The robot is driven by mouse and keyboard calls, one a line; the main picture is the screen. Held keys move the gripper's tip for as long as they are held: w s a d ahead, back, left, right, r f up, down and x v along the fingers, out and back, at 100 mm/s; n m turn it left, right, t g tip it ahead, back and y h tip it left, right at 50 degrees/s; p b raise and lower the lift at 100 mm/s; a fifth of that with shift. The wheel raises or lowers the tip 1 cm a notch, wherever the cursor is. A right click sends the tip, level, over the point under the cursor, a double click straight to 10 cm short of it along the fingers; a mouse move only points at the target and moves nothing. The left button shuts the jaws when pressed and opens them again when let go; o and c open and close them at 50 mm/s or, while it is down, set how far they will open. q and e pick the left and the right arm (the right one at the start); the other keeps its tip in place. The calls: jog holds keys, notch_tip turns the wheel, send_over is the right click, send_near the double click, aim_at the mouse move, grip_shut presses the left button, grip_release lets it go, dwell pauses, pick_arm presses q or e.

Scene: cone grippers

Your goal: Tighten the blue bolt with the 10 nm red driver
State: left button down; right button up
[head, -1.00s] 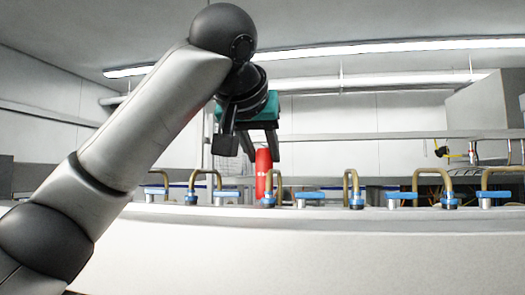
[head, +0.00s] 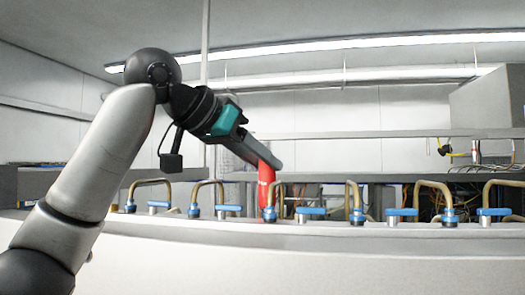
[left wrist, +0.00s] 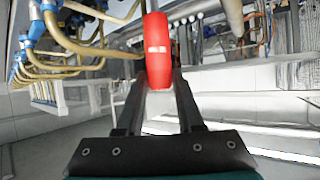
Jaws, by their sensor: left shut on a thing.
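The red driver (head: 266,180) stands roughly upright at the row of pipes in the head view, with a pale mark on its side. My left gripper (head: 270,160) reaches it from the upper left, tilted, with its fingers at the driver's upper part. In the left wrist view the red driver (left wrist: 158,65) sits between the two dark fingers of my left gripper (left wrist: 158,75), which is shut on it. Several blue fittings (head: 310,211) line the counter; I cannot tell which one is the blue bolt. The driver's lower end is not clear. My right gripper is not in view.
Bent brass pipes (head: 352,192) rise between the blue fittings along the white counter (head: 330,255). A grey shelf (head: 380,135) runs behind, with a grey box (head: 490,105) at the upper right. The space above the pipes right of the driver is open.

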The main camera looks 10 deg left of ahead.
pick_arm(q)
jog(key=shift+f, duration=0.1)
dwell(0.3)
jog(key=shift+f+n+t+y+b, duration=0.1)
jog(key=shift+n+t+y+b, duration=0.35)
jog(key=shift+n+y, duration=0.55)
jog(key=shift+w+d+n+t+y, duration=0.1)
jog(key=shift+d+n+t+y, duration=0.15)
jog(key=shift+n+y, duration=0.35)
jog(key=shift+d+n+y, duration=0.15)
jog(key=shift+n+y, duration=0.35)
jog(key=shift+y, duration=0.1)
jog(key=shift+s+r+n+t+y, duration=0.1)
jog(key=shift+s+n+t+y, duration=0.1)
jog(key=shift+n+y, duration=0.4)
jog(key=shift+s+r+n+t+y, duration=0.1)
jog(key=shift+s+n+y, duration=0.05)
jog(key=shift+n+y, duration=0.45)
jog(key=shift+f, duration=0.1)
